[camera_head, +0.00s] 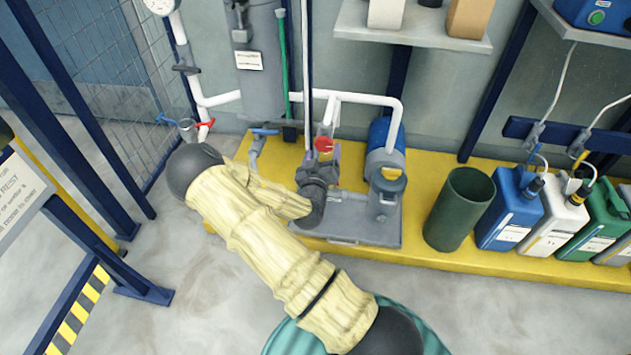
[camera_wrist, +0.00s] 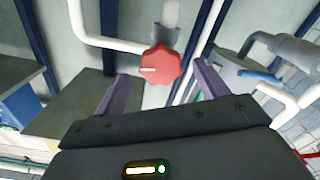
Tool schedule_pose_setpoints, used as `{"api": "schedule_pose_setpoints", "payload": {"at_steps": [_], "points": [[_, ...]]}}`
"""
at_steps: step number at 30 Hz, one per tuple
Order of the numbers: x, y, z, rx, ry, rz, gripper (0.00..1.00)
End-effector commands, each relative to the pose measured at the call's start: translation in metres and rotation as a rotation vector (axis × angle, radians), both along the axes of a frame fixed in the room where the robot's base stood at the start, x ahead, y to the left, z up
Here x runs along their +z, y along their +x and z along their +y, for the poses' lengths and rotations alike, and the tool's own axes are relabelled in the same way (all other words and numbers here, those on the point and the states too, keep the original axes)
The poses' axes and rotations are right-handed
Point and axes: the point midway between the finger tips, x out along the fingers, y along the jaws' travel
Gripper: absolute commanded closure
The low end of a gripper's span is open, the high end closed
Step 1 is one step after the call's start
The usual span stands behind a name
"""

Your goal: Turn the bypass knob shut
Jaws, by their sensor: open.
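The bypass knob looks to be the red lobed knob (camera_head: 324,145) on the white pipework behind my gripper. In the wrist view the red knob (camera_wrist: 161,65) faces me, with a white mark pointing left in the picture. My gripper (camera_head: 321,158) is open, and its purple fingers show just in front of the knob. In the wrist view the fingers of my gripper (camera_wrist: 163,71) stand to the left and right of the knob, with a gap on each side. Nothing is between them except the knob, seen at or beyond the tips; the exact depth is unclear.
A blue lever (camera_head: 265,132) and a red handle (camera_head: 206,124) sit on pipes to the left. A pump (camera_head: 386,195) stands right of my gripper. A dark green bin (camera_head: 460,208) and several jugs stand farther right on the yellow platform (camera_head: 420,248). A shelf (camera_head: 415,28) hangs above.

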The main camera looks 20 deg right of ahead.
Motion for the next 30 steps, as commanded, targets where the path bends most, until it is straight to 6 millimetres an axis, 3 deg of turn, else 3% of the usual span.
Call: {"api": "schedule_pose_setpoints", "payload": {"at_steps": [18,23,30], "points": [[0.001,-0.100,0.068,0.002,0.000,0.003,0.27],[0.001,-0.112,0.075,0.000,0.000,0.002,0.27],[0.000,-0.114,0.076,-0.001,0.000,0.000,0.27]]}}
